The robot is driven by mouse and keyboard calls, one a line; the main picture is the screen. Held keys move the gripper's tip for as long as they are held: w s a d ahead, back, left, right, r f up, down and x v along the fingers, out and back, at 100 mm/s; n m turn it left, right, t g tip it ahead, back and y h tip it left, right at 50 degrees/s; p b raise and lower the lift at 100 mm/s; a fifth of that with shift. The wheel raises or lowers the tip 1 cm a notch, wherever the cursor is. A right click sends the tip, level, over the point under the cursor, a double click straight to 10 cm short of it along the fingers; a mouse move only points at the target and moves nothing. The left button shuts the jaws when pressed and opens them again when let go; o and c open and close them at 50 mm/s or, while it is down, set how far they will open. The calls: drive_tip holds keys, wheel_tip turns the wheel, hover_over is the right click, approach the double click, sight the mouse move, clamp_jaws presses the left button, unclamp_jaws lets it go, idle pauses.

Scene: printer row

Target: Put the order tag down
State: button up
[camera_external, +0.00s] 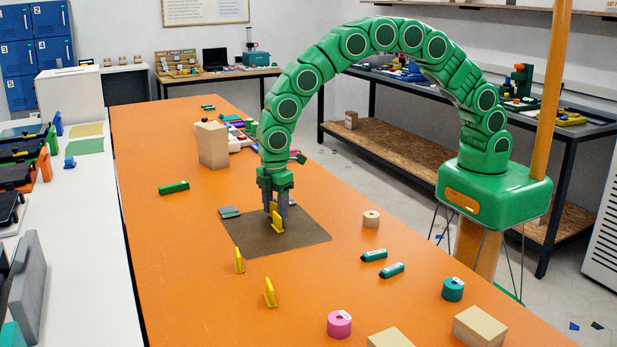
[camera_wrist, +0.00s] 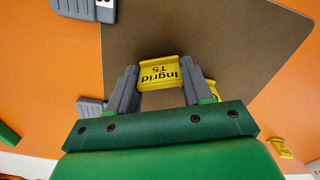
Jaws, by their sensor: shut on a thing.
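Two more yellow tags stand on the orange table in front of the mat, one nearer the mat (camera_external: 239,261) and one further forward (camera_external: 270,293).
Small grey pieces (camera_external: 229,212) lie at the mat's left corner. A green block (camera_external: 174,187) lies further left. A tan roll (camera_external: 371,219), teal markers (camera_external: 381,262) and a pink roll (camera_external: 339,324) are to the right and front. A cardboard box (camera_external: 212,145) stands behind.

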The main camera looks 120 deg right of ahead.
drive_tip(key=shift+f, duration=0.1)
drive_tip(key=o, duration=1)
wheel_tip(320, 180, up, 12)
drive_tip(key=s+a+r+m, duration=0.1)
drive_tip(key=s+a+r, duration=0.2)
drive_tip(key=s+r, duration=0.6)
drive_tip(key=s+a+r+m, duration=0.1)
drive_tip(key=s, duration=1.3)
drive_tip(key=s+a+r+m+g, duration=0.1)
drive_tip(key=s+a+r, duration=0.1)
drive_tip(key=s, duration=1.3)
drive_tip(key=s+a+r+m, duration=0.1)
drive_tip(key=s+a, duration=0.1)
drive_tip(key=s, duration=1.2)
drive_tip(key=shift+s+a+r+m+g, duration=0.1)
drive_tip(key=shift+s+r+m+g, duration=0.1)
drive_tip(key=shift+s+m+g, duration=0.15)
